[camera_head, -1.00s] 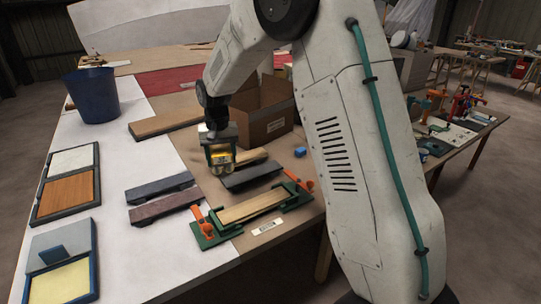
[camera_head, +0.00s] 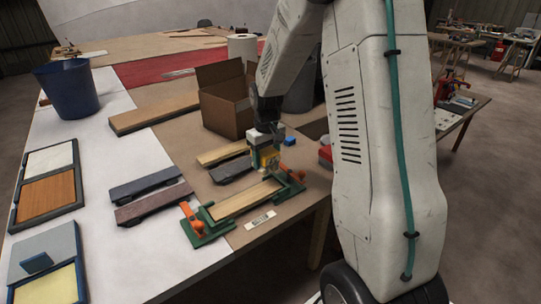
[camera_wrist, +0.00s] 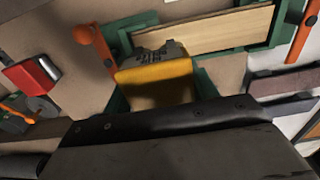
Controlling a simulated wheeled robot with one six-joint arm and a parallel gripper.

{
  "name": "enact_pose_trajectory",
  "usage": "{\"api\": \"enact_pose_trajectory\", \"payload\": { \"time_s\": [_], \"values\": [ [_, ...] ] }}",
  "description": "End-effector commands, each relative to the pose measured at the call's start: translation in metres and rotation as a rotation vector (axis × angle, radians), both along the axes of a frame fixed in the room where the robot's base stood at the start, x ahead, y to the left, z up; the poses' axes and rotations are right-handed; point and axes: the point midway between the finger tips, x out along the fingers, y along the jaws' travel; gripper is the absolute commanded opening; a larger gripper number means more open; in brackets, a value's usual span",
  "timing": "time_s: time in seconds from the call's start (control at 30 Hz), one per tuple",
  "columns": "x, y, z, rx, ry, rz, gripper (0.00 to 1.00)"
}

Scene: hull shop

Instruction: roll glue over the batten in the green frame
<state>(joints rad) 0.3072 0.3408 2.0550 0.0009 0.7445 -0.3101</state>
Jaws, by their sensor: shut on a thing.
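The green frame (camera_head: 207,230) lies on the table near its front edge, with orange-handled clamps at its ends. A pale wooden batten (camera_head: 245,200) lies in it; the batten also shows at the top of the wrist view (camera_wrist: 215,30). My gripper (camera_head: 265,138) is shut on a yellow roller-like tool (camera_head: 266,160), at the right, far end of the frame. In the wrist view the yellow tool (camera_wrist: 155,82) has a grey toothed part toward the batten's end. I cannot tell whether it touches the batten. My fingertips are hidden in the wrist view.
Two dark strips (camera_head: 150,203) lie left of the frame, and another dark piece (camera_head: 230,170) and a light strip (camera_head: 220,153) lie behind it. A cardboard box (camera_head: 227,105) stands farther back. A red item (camera_head: 325,155) is to the right. Framed panels (camera_head: 45,200) lie at left.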

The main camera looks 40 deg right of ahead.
Motion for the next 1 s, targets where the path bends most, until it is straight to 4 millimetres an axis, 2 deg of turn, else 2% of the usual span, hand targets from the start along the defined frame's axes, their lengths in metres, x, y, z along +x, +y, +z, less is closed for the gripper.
{"api": "enact_pose_trajectory", "payload": {
  "time_s": [1.0],
  "values": [
    [0.000, 0.134, 0.001, 0.000, -0.001, 0.002, 0.17]
  ]
}}
